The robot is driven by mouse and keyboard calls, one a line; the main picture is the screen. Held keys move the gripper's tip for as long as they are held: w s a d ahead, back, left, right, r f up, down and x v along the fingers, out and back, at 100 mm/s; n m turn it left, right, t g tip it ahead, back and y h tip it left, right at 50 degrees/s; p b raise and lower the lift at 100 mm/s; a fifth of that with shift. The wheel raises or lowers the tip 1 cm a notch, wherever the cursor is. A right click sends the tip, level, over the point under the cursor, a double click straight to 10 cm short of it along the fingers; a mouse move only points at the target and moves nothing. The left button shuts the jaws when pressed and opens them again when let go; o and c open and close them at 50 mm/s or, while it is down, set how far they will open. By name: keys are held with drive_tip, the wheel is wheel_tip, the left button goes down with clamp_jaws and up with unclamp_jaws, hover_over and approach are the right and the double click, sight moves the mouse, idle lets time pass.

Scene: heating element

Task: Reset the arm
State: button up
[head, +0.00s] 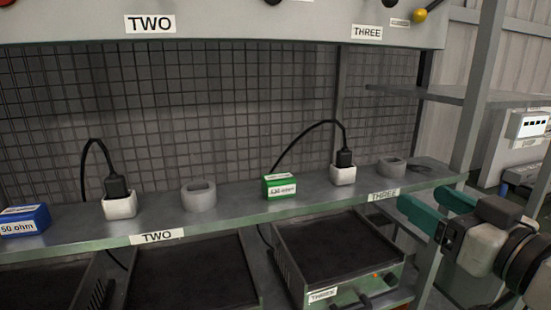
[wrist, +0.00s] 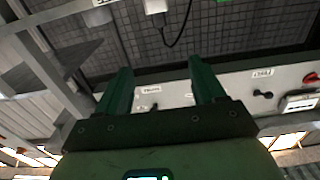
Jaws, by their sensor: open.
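My gripper (head: 423,208) is at the right of the head view, with its two green fingers apart and nothing between them. It is in front of the shelf's right end, near the label THREE. In the wrist view my gripper (wrist: 163,80) also shows open and empty, with the mesh back wall and a labelled panel beyond it. My arm reaches in from the right edge of the head view.
The shelf (head: 235,212) holds a blue 50 ohm block (head: 25,220), a green block (head: 279,187), white sockets with black plugs (head: 119,205) and grey empty holders (head: 199,195). A heater (head: 338,262) with an orange light stands below. A metal post (head: 474,100) rises beside my gripper.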

drive_tip(key=s+d+f+m+g+h, duration=0.1)
drive_tip(key=s+f+g, duration=0.2)
drive_tip(key=f, duration=0.7)
drive_tip(key=s+d+f+m+g+h, duration=0.1)
drive_tip(key=s+f+g+h, duration=0.2)
drive_tip(key=f, duration=0.8)
drive_tip(key=s+f+m+g, duration=0.1)
drive_tip(key=s+f+g, duration=0.25)
drive_tip(key=f, duration=0.65)
drive_tip(key=s+d+f+g+h, duration=0.1)
drive_tip(key=s+f+g, duration=0.2)
drive_tip(key=s+f, duration=0.5)
drive_tip(key=s+d+f+m+g, duration=0.1)
drive_tip(key=s+d+f+g, duration=0.1)
drive_tip(key=s+f, duration=0.6)
drive_tip(key=s+g, duration=0.1)
drive_tip(key=s, duration=0.4)
drive_tip(key=shift+d+g+h, duration=0.15)
drive_tip(key=shift+g+h, duration=0.2)
drive_tip(key=shift+h, duration=0.05)
